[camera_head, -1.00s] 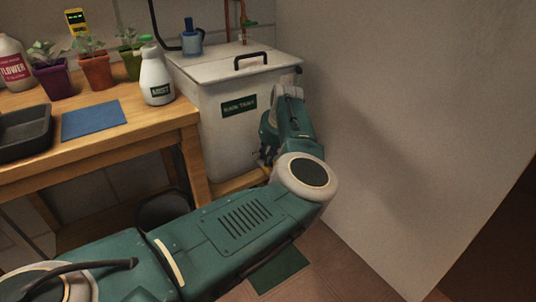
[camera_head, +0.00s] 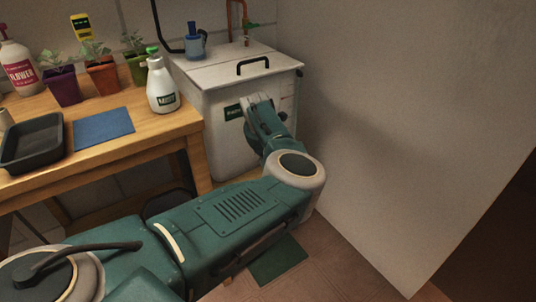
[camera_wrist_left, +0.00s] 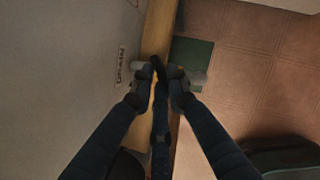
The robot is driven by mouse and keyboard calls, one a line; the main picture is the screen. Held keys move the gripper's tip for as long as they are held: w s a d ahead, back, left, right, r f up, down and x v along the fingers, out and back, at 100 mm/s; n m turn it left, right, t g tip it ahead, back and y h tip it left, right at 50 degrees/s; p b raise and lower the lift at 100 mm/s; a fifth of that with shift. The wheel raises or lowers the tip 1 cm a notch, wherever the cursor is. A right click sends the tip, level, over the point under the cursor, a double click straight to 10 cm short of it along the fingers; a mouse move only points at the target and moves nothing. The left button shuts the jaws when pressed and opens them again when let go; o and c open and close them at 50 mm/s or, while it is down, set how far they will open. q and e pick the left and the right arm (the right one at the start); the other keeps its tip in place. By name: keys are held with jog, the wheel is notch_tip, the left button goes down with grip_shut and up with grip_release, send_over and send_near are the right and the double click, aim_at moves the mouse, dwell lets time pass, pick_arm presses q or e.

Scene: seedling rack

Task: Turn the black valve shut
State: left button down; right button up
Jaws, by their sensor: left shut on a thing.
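The black valve (camera_wrist_left: 157,67) shows in the left wrist view as a short dark handle, with a grey pipe (camera_wrist_left: 139,65) on its tank side and a grey spout (camera_wrist_left: 197,78) on the other. My left gripper (camera_wrist_left: 159,84) has a finger on each side of the handle and is shut on it. The handle's exact angle is hard to tell in the dim picture. In the head view my left wrist is in front of the white tank (camera_head: 214,145), and the valve and fingertips are hidden behind my arm. My right gripper is in neither view.
A wooden bench (camera_head: 150,137) stands left of the tank, with a white bottle (camera_head: 161,92), a blue mat (camera_head: 104,128) and a black tray (camera_head: 34,143). A pale wall (camera_head: 400,130) closes in on the right. A green mat (camera_head: 277,260) lies on the floor.

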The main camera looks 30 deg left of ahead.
pick_arm(q)
jog(key=shift+a+m+h, duration=0.15)
jog(key=shift+m+h, duration=0.25)
jog(key=shift+m, duration=1.1)
jog(key=shift+w+m+h+b, duration=0.1)
jog(key=shift+m+h+b, duration=0.4)
jog(key=shift+m, duration=0.3)
jog(key=shift+a+m+h+b, duration=0.1)
jog(key=shift+m+h+b, duration=0.5)
jog(key=shift+m, duration=1)
jog(key=shift+w, duration=0.1)
jog(key=shift+m, duration=0.3)
jog(key=c, duration=1.7)
grip_release()
